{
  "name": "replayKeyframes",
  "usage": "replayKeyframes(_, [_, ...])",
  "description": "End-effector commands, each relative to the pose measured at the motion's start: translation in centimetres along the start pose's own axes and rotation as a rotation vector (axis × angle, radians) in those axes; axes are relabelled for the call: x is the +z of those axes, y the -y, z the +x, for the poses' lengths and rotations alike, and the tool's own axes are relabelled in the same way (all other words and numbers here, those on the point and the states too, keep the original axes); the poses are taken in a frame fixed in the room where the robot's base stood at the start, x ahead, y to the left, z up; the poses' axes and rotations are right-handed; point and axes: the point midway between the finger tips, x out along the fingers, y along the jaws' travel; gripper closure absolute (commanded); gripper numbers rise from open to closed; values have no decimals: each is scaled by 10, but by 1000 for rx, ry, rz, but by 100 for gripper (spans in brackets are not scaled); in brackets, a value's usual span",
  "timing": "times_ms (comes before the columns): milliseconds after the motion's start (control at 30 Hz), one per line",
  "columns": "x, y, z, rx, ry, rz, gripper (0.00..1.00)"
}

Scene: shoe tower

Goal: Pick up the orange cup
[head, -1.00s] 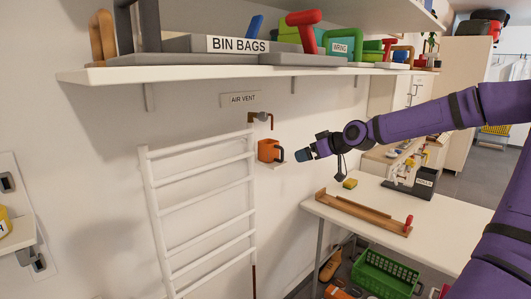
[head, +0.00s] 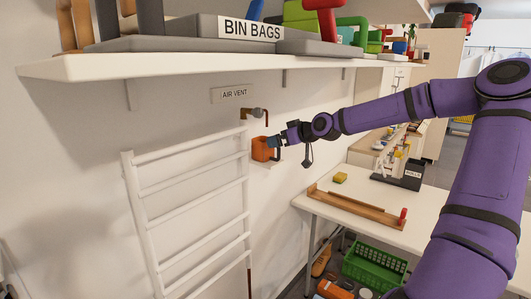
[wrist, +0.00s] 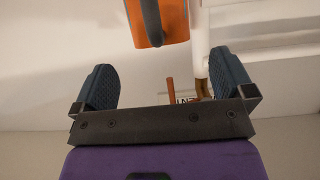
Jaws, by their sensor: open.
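The orange cup (head: 262,149) sits against the wall, just right of the white rack's top, with its dark handle on the side toward my gripper. In the wrist view the cup (wrist: 168,20) shows at the top centre with its dark handle (wrist: 151,22), ahead of the fingers. My gripper (head: 284,140) is at the cup's right side in the head view. In the wrist view my gripper (wrist: 163,76) has its two dark pads wide apart with nothing between them. The cup is beyond the fingertips; whether they touch it cannot be told in the head view.
A white ladder-like rack (head: 190,215) stands left of the cup, and a tap (head: 255,113) sticks out above it. A loaded shelf (head: 200,62) hangs overhead.

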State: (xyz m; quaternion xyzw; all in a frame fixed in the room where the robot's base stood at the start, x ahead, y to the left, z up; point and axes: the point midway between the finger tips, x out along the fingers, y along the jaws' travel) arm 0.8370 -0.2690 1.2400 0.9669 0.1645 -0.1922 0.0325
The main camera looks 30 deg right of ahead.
Motion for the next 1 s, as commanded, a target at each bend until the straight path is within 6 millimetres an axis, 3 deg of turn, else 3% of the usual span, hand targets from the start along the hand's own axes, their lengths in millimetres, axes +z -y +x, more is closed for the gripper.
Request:
replayKeyframes(267, [0, 1, 15, -1, 0, -1, 0])
replayKeyframes(600, [0, 2, 53, -1, 1, 0, 0])
replayKeyframes(967, [0, 1, 59, 0, 0, 0, 0])
replayKeyframes(1000, [0, 1, 59, 0, 0, 0, 7])
